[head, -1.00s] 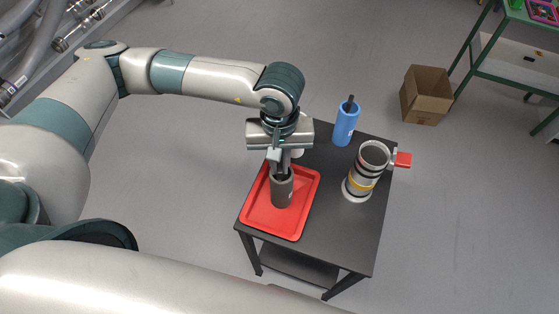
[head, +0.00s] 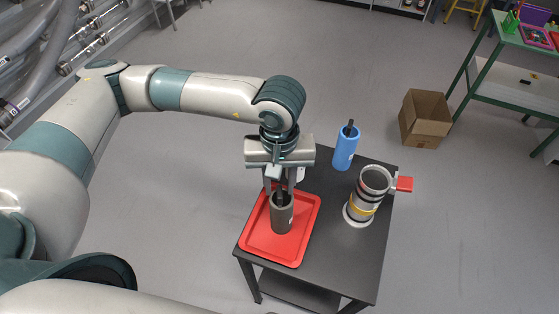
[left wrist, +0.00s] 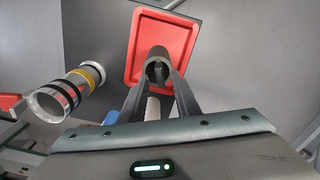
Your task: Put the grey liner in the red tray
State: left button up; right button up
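The grey liner (head: 282,215), a dark grey cylinder with a darker piece showing in its top opening, stands upright in the red tray (head: 258,243) on the black table. My left gripper (head: 280,189) is right above the liner, pointing down, with its fingers spread apart at the liner's top. In the left wrist view the liner (left wrist: 157,58) shows beyond the open fingertips (left wrist: 159,75), over the red tray (left wrist: 184,40). Whether a finger still touches its rim is hard to tell. My right gripper is not in view.
On the black table (head: 345,260), a silver tube with a yellow band and red handle (head: 367,192) stands right of the tray. A blue cylinder with a dark stem (head: 346,148) stands at the back. A cardboard box (head: 425,120) and a green-framed bench (head: 500,60) stand farther right.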

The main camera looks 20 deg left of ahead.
pick_arm(q)
notch_tip(320, 180, up, 10)
jog(key=b, duration=0.3)
jog(key=shift+b, duration=0.4)
